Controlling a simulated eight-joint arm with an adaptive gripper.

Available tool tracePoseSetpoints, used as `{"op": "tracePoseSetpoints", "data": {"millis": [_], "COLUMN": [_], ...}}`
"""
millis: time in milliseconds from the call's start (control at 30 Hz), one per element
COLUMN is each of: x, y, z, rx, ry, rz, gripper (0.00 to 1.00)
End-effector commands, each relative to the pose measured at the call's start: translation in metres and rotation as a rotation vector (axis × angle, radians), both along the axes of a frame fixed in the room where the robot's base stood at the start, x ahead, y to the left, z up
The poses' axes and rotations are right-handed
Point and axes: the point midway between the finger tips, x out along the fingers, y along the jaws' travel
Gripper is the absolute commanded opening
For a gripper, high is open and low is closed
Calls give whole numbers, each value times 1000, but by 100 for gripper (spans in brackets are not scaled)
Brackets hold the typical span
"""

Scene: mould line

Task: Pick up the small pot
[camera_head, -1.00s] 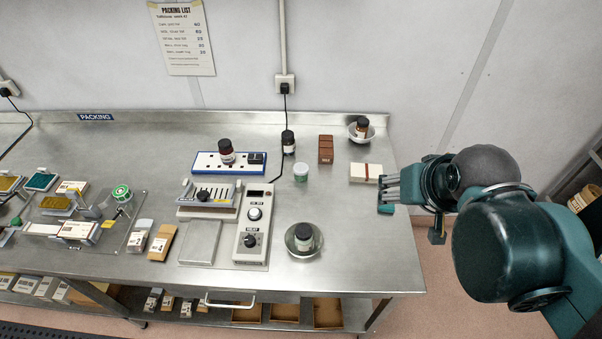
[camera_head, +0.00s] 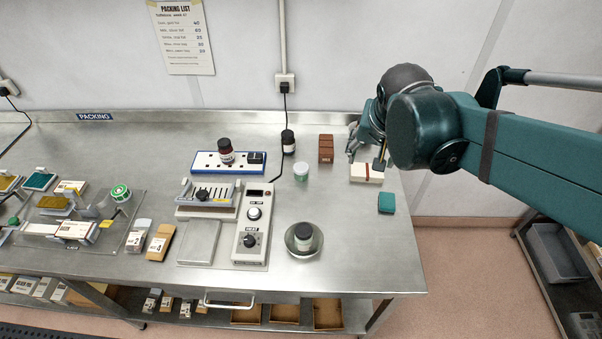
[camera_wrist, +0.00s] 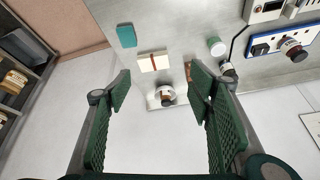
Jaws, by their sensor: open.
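A small pale green pot (camera_head: 301,171) stands upright on the steel bench; it also shows in the wrist view (camera_wrist: 217,47). I cannot tell which one the task means. My gripper (camera_head: 366,158) is open and empty over the bench's back right corner.
A white block with a brown band (camera_head: 366,174) and a teal block (camera_head: 386,203) lie near the right edge. Brown blocks (camera_head: 326,148), a dark bottle (camera_head: 288,141) and a socket strip (camera_head: 205,163) are further left. A hot plate control (camera_head: 250,245) stands mid-bench.

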Motion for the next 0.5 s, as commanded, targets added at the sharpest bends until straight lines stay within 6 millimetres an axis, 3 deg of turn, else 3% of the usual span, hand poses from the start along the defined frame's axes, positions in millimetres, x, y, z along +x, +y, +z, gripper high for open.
{"op": "tracePoseSetpoints", "data": {"millis": [500], "x": [71], "y": [46], "z": [-36], "rx": [10], "ry": [57], "rz": [-143], "gripper": [52]}}
